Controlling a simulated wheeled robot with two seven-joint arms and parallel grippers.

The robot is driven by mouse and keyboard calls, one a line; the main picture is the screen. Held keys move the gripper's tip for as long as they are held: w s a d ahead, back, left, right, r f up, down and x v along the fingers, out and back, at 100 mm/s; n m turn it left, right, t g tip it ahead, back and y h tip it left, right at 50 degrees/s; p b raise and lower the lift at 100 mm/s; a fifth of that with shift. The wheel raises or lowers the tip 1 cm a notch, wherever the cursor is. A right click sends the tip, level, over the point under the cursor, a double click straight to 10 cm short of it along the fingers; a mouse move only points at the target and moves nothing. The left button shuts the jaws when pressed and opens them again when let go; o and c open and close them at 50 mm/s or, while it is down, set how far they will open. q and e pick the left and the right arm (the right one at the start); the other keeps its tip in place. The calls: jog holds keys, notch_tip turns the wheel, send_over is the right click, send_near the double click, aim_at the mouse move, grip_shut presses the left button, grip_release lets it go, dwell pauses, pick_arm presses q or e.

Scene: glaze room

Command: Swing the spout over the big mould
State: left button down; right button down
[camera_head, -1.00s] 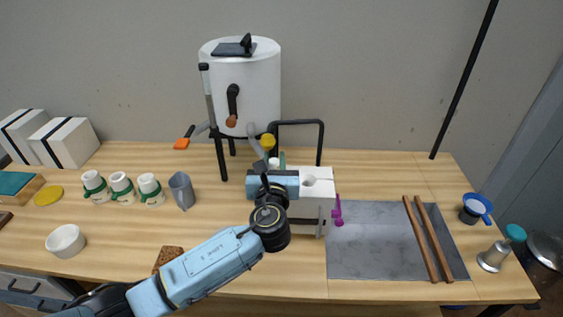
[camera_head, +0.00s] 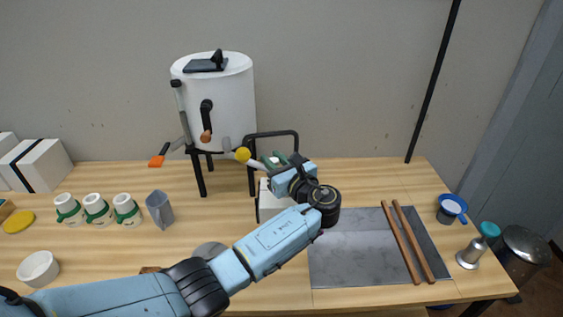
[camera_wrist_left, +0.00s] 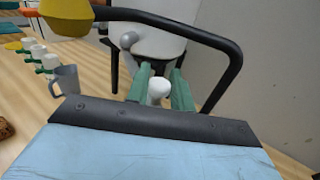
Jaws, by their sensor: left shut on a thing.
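A white tank (camera_head: 215,110) stands on black legs at the back, with a lever on its front. Low in front of it, a pale spout arm (camera_head: 256,163) with a yellow cap (camera_head: 243,154) points right. My left gripper (camera_head: 274,162) has its green fingers shut on the spout's white knob (camera_wrist_left: 160,88), which shows between them in the wrist view. The big mould, a white block (camera_head: 270,204), is below and partly hidden by my left arm; its top hole is hidden. I cannot tell whether the spout's outlet is above it. My right gripper is out of view.
White green-banded cups (camera_head: 97,210) and a grey jug (camera_head: 160,210) stand to the left. A grey board (camera_head: 352,258) with two wooden sticks (camera_head: 407,245) lies to the right.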

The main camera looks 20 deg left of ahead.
pick_arm(q)
jog(key=shift+r, duration=0.1)
jog(key=c, duration=1.7)
grip_release()
jog(key=o, duration=0.4)
jog(key=shift+w, duration=0.2)
jog(key=shift+o, duration=0.2)
jog(key=shift+s, duration=0.1)
jog(key=v, duration=1.3)
jog(key=shift+d, duration=0.15)
